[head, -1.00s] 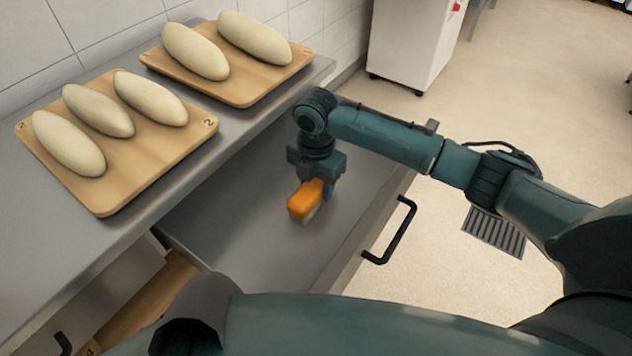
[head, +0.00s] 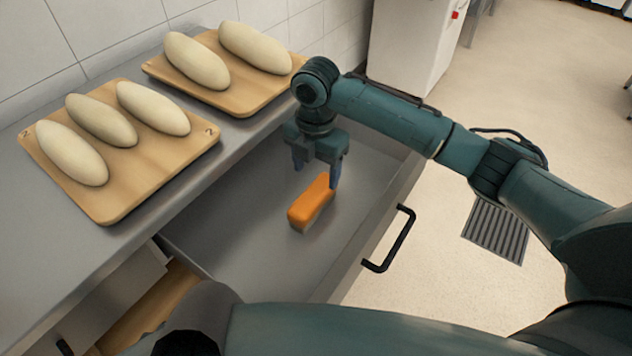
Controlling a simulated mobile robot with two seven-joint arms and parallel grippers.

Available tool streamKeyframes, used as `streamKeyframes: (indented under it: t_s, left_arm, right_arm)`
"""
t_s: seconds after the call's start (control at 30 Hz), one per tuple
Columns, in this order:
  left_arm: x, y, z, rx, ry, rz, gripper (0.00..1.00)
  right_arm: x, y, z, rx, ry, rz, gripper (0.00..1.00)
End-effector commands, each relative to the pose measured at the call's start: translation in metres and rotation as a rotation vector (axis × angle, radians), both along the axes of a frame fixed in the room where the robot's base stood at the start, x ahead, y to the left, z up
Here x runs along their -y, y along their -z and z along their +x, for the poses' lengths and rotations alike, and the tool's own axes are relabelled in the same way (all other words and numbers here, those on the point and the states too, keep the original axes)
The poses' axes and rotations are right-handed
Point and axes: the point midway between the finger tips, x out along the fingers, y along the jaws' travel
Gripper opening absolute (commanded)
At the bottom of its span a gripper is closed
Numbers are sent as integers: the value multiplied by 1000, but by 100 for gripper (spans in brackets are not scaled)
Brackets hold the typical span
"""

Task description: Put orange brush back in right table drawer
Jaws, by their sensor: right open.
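The orange brush (head: 312,203) lies on the floor of the open right table drawer (head: 240,240), its pale bristle side low. My right gripper (head: 317,178) is open above the brush's far end, with its two fingers apart and nothing held between them. One finger partly overlaps the brush in the picture. The drawer is pulled out, and its black handle (head: 391,240) is on the front panel. My left gripper is not in view; a dark teal arm part of mine crosses the bottom of the picture.
Two wooden boards with dough loaves lie on the steel table: a near board (head: 105,208) and a far board (head: 250,105). A second, left drawer (head: 105,295) is below the table. A white cabinet (head: 410,45) stands behind. The floor to the right is clear, with a drain grate (head: 495,232).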

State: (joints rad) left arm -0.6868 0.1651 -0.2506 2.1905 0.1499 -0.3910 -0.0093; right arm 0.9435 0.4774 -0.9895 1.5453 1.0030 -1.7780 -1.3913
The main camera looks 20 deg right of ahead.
Motion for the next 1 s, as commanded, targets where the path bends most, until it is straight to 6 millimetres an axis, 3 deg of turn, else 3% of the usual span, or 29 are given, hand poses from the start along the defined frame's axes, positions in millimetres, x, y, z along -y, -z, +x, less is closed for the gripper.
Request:
streamKeyframes:
  t_s: [0.1,0.3,1.0]
  left_arm:
    - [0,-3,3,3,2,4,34]
    - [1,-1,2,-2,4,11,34]
    - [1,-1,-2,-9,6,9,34]
  right_arm:
    - [0,-24,1,2,1,2,65]
    - [0,-44,0,-1,1,1,65]
    - [0,-46,0,-1,1,1,65]
